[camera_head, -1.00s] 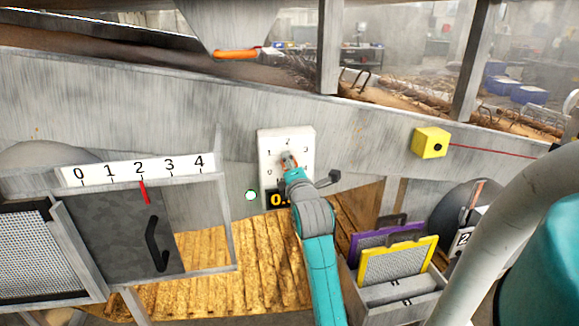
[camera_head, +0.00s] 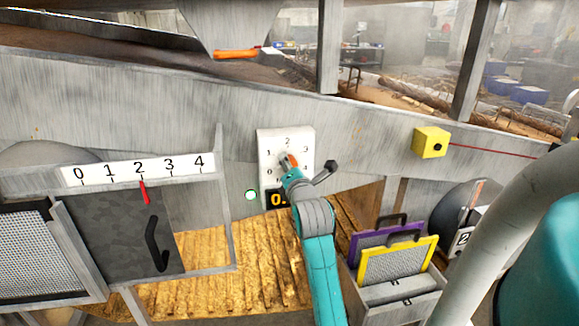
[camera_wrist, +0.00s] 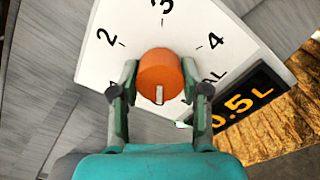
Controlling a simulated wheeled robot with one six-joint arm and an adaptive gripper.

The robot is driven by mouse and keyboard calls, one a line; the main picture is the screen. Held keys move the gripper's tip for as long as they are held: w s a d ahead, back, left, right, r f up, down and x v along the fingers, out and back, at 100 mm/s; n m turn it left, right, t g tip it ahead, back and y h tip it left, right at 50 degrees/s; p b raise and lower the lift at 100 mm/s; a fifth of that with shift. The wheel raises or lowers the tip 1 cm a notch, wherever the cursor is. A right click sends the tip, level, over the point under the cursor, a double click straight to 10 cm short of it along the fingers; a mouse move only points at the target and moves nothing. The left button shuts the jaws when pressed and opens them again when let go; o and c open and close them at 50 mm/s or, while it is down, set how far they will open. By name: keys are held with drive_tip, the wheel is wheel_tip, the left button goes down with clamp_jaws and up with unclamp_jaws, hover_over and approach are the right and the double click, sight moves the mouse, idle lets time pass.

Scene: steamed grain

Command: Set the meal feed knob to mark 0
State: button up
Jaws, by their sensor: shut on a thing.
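The orange meal feed knob (camera_wrist: 160,70) sits on a white dial plate (camera_wrist: 112,25) with printed marks; 2, 3 and 4 read clearly in the wrist view. A pale pointer line on the knob faces the bottom of the wrist view, toward my gripper's palm. My gripper (camera_wrist: 160,88) has a finger on each side of the knob and is shut on it. A black display (camera_wrist: 245,105) beside the dial reads 0.5 L in orange. In the head view the knob (camera_head: 289,161) shows just above my gripper (camera_head: 288,171), which partly covers the plate and display.
A slide gate (camera_head: 130,235) with a red pointer near 2 on its own 0–4 scale (camera_head: 125,175) is at left. A yellow box (camera_head: 431,142) with a red cord is at right. Framed screens (camera_head: 400,262) stand in a rack below it.

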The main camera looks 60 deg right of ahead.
drive_tip(key=shift+f, duration=0.15)
drive_tip(key=o, duration=1.1)
drive_tip(key=shift+v, duration=3.75)
